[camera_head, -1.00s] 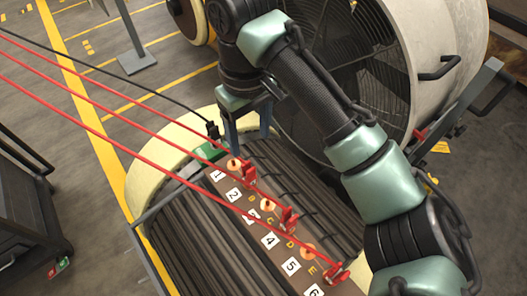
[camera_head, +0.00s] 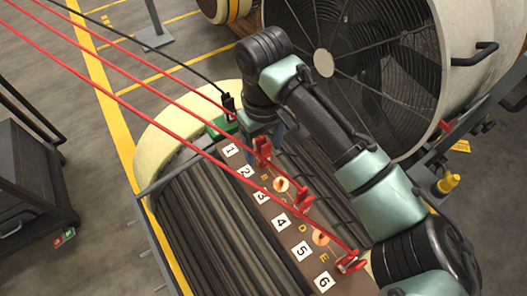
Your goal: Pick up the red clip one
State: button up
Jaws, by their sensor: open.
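Three red clips on red cables sit along the brown numbered strip (camera_head: 262,212). The uppermost red clip (camera_head: 263,152) is near the labels 1 and 2. The middle red clip (camera_head: 303,203) is near label 4, and the lowest red clip (camera_head: 349,262) is near label 6. My gripper (camera_head: 262,138) is open and points down at the uppermost red clip, with its blue fingers close around or just behind it. I cannot tell whether they touch it. The copper disc at that clip is hidden.
A black clip (camera_head: 228,104) on a black cable stands on a green block (camera_head: 220,125) just left of my gripper. Copper discs (camera_head: 281,184) lie on the strip. A large fan (camera_head: 350,60) stands behind my arm. The red cables cross the left side.

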grip_shut()
dwell(0.3)
jog(key=shift+r, duration=0.1)
